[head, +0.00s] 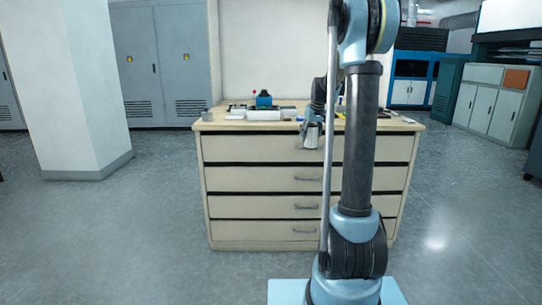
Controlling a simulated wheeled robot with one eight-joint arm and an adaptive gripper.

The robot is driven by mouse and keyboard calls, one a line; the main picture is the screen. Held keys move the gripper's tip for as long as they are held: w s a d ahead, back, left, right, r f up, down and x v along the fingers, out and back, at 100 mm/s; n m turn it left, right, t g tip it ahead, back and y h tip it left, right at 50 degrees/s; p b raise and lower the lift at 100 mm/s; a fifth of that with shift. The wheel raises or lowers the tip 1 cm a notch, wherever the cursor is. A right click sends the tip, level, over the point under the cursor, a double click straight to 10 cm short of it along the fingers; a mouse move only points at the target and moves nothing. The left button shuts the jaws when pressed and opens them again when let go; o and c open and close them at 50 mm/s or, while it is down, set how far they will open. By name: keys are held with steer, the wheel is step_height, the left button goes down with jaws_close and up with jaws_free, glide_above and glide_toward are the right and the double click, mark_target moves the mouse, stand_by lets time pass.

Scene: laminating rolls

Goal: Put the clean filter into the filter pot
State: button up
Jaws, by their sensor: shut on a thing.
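My gripper (308,128) is at the front edge of the cabinet top, partly hidden by my own arm. It is shut on a small silvery cylinder (312,137), which shows in front of the top drawer. The cylinder looks roughly upright; I cannot tell for sure whether it is the clean filter. A small grey cylindrical pot (207,115) stands at the left front corner of the cabinet top, well to the left of my gripper. It may be the filter pot, but it is too small to tell, and its inside is not visible.
The wooden drawer cabinet (250,190) stands ahead. On its top are a white box (263,115), a blue and black device (264,99) and small items at the right (408,120). A white pillar (80,90) stands at the left. The grey floor around is clear.

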steer(key=s+f+m+h, duration=0.1)
steer(key=s+f+m, duration=0.2)
steer(key=f, duration=2)
steer(key=shift+s+d+f, duration=0.15)
steer(key=shift+f, duration=0.15)
